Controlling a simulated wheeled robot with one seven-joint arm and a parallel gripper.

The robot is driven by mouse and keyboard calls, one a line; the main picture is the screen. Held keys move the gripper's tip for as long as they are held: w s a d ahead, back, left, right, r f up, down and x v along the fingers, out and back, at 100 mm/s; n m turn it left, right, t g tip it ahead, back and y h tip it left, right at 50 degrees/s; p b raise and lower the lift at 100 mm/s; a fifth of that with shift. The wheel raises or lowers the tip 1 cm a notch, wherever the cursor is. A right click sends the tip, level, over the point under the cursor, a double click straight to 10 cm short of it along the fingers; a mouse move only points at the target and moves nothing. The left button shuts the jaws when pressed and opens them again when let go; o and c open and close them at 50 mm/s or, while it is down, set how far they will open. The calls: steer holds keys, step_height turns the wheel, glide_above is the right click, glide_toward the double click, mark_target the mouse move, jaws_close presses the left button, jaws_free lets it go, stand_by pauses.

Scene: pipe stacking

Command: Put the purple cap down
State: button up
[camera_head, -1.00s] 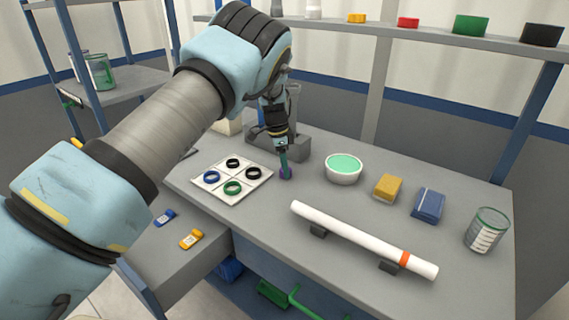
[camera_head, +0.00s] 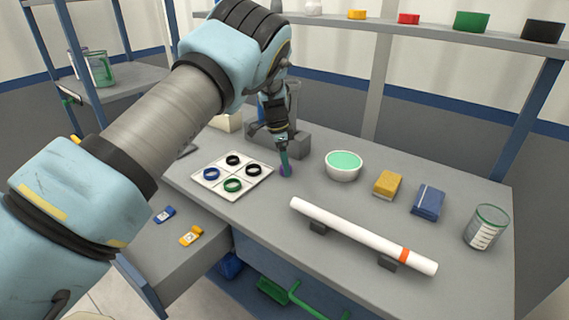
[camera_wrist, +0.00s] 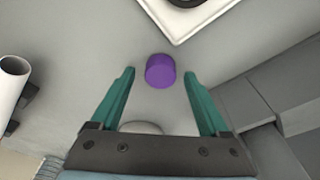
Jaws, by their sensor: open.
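The purple cap (camera_wrist: 160,71) stands on the grey table, between and just past the fingertips of my gripper (camera_wrist: 160,74) in the wrist view. The green fingers are spread, with a gap on each side of the cap. In the head view the purple cap (camera_head: 286,171) shows at the tip of my gripper (camera_head: 285,165), right of the ring tray. One finger partly covers it there.
A white tray (camera_head: 213,196) with black, blue and green rings lies left of the cap. A bowl of green stuff (camera_head: 343,174), a yellow sponge (camera_head: 387,185), a blue block (camera_head: 428,202) and a glass jar (camera_head: 486,228) stand to the right. A white pipe (camera_head: 350,231) rests on supports in front.

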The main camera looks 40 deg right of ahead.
step_height(320, 180, up, 12)
steer(key=a+b, duration=0.2)
steer(key=b, duration=0.2)
steer(key=w+a+r+n, duration=0.1)
steer(key=w+a+n, duration=0.25)
steer(key=a, duration=0.55)
steer(key=w+a+n+t, duration=0.1)
steer(key=w+a+n, duration=0.25)
steer(key=a, duration=0.55)
steer(key=w+a+r+n, duration=0.1)
steer(key=w+a+n, duration=0.25)
steer(key=a, duration=0.55)
steer(key=s+a+n, duration=0.4)
steer(key=s+a, duration=0.1)
steer(key=a, duration=0.3)
steer(key=s+a+f+n+t+y, duration=0.1)
steer(key=s+a+n, duration=0.3)
steer(key=a, duration=0.5)
steer(key=s+a+n, duration=0.4)
steer(key=s+a, duration=0.3)
steer(key=a, duration=0.2)
steer(key=shift+s+a+f, duration=0.25)
